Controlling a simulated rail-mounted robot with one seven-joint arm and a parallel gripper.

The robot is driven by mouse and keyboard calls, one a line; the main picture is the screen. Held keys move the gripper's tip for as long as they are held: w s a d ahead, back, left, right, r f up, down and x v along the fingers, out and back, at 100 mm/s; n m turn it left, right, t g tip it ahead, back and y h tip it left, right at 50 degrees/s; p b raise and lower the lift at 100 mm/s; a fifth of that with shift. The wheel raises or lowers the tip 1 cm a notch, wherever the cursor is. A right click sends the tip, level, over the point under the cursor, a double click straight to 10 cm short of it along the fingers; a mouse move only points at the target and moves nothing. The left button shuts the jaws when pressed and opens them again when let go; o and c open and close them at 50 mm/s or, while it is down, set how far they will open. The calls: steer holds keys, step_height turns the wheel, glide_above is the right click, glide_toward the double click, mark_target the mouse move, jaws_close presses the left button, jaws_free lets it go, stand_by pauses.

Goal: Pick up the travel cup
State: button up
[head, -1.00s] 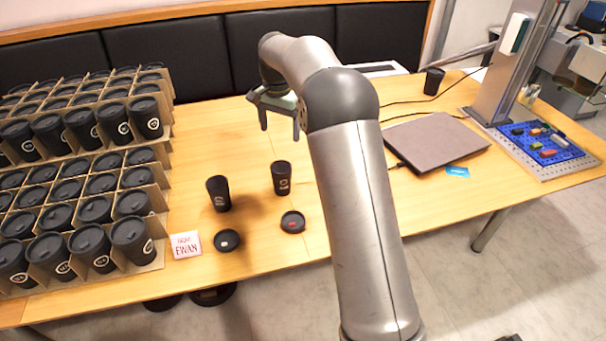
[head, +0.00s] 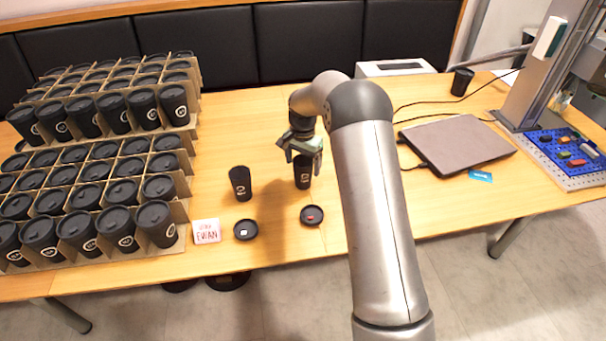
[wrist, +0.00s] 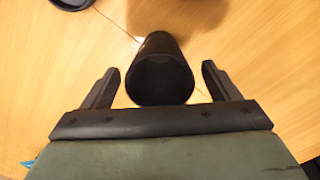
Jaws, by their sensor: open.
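A black travel cup (head: 303,172) without a lid stands upright on the wooden table, right of centre in the head view. In the wrist view the cup (wrist: 160,75) shows its open mouth between my two fingers. My gripper (head: 302,157) is open above and around the cup's upper part, with a visible gap on each side of it in the wrist view. A second black cup (head: 240,183) stands to the left. Black lids lie in front of the cups, one with a white mark (head: 245,230) and one with a red mark (head: 312,215).
Cardboard dividers hold many lidded black cups (head: 158,222) at the left. A small card (head: 206,231) lies beside them. A closed laptop (head: 456,143), a blue board (head: 570,155) and a small dark cup (head: 461,82) are at the right. Cables cross the table.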

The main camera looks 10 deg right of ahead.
step_height(320, 180, down, 2)
steer(key=c, duration=0.7)
steer(key=shift+r, duration=0.1)
steer(key=shift+c, duration=0.2)
